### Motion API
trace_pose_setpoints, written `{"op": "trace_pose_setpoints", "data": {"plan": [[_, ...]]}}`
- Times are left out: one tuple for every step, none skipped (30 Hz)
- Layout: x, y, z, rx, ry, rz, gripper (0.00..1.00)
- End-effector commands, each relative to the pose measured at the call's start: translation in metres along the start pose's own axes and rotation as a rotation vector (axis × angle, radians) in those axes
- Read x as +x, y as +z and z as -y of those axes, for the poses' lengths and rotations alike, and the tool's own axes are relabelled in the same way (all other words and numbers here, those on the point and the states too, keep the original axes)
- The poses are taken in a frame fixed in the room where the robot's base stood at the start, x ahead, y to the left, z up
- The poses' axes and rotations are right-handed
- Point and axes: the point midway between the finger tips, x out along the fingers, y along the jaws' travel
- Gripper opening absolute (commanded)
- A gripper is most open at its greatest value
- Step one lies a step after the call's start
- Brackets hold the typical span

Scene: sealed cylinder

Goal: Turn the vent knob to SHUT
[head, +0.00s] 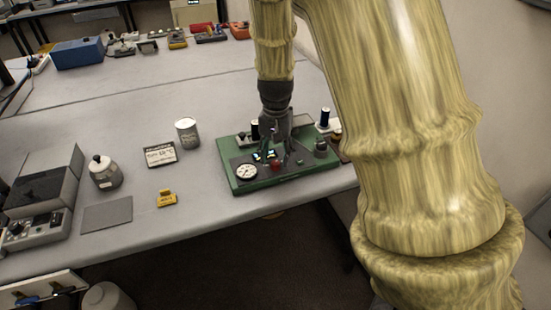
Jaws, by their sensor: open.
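A green-based panel (242,187) stands near the table's right front edge. It carries a white round gauge (246,172), a red part (276,167) and a dark grey knob-like part (320,149) at its right. The labels are too small to read, so I cannot tell for sure which part is the vent knob or how it is set. My gripper (278,153) points down over the middle of the panel, with its fingers apart, just behind the red part. The fingers hide part of the panel, and I cannot tell whether they touch anything.
A metal can (187,132), a temperature sign (160,154), a yellow tag (167,198), a grey pad (107,215) and a lidded jar (105,173) stand left of the panel. A grey device (40,190) is at far left. The table behind is largely clear.

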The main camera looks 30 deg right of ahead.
Motion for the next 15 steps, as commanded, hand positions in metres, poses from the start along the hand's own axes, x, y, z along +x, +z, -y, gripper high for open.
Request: {"op": "trace_pose_setpoints", "data": {"plan": [[0.005,0.000,0.000,0.000,0.000,0.002,0.46],[0.009,0.000,0.000,0.000,0.000,0.002,0.46],[0.013,0.000,0.000,0.000,0.001,0.002,0.46],[0.015,0.000,0.000,0.000,0.001,0.002,0.46],[0.017,0.000,0.000,0.000,0.000,0.002,0.46],[0.020,0.000,0.000,0.000,0.000,0.001,0.46],[0.021,0.000,0.000,0.000,0.000,0.000,0.46],[0.023,0.000,0.000,0.000,0.000,0.000,0.46],[0.025,0.000,0.000,0.000,0.000,0.000,0.46],[0.025,0.000,0.000,0.000,0.000,0.000,0.46],[0.026,0.000,0.000,0.000,0.000,0.000,0.46],[0.026,0.000,0.000,0.000,0.000,0.000,0.46],[0.027,0.000,0.000,0.000,0.000,0.000,0.46],[0.027,0.000,0.000,0.000,0.000,0.000,0.46],[0.027,0.000,0.000,0.000,0.000,0.000,0.46]]}}
